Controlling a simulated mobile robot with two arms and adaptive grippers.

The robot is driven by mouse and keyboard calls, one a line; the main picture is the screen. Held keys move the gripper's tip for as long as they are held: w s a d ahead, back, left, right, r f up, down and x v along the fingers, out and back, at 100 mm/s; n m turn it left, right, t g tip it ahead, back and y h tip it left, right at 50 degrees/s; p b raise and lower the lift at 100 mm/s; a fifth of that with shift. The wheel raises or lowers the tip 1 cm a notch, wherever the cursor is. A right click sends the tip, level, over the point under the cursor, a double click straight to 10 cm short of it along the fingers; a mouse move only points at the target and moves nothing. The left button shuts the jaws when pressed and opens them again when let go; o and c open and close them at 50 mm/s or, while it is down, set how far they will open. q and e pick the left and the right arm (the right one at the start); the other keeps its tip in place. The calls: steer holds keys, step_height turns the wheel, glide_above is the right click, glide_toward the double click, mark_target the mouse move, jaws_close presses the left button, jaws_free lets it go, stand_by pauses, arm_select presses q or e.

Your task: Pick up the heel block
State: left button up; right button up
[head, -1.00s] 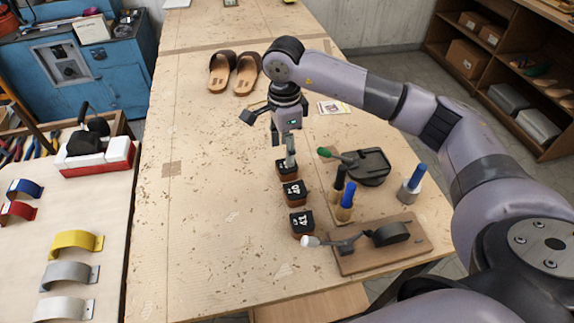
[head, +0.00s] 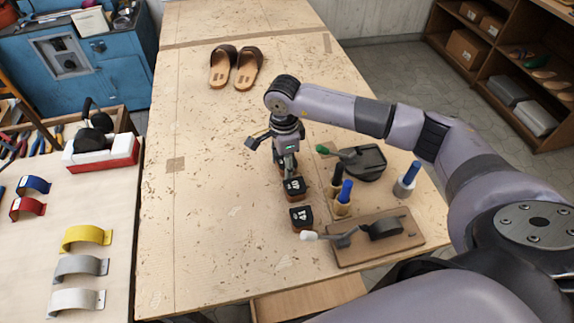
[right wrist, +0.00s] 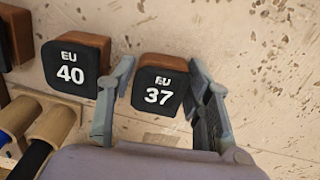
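My right gripper (head: 288,166) points down over the far end of a row of heel blocks. In the right wrist view its two fingers stand on either side of the EU 37 heel block (right wrist: 160,90), a brown block with a black labelled face. The fingers look open, with a narrow gap beside the block. In the head view the gripper hides most of this block. The EU 40 block (head: 294,188) is beside it and also shows in the right wrist view (right wrist: 75,66). The EU 41 block (head: 301,217) is nearest. My left gripper is not in view.
Two brush-like tools with black and blue handles (head: 344,197) stand right of the blocks. Sandals (head: 236,68) lie behind. The table's left is clear.

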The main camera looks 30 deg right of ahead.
steer(key=c, duration=0.8)
steer(key=shift+o, duration=0.2)
steer(key=shift+r, duration=0.1)
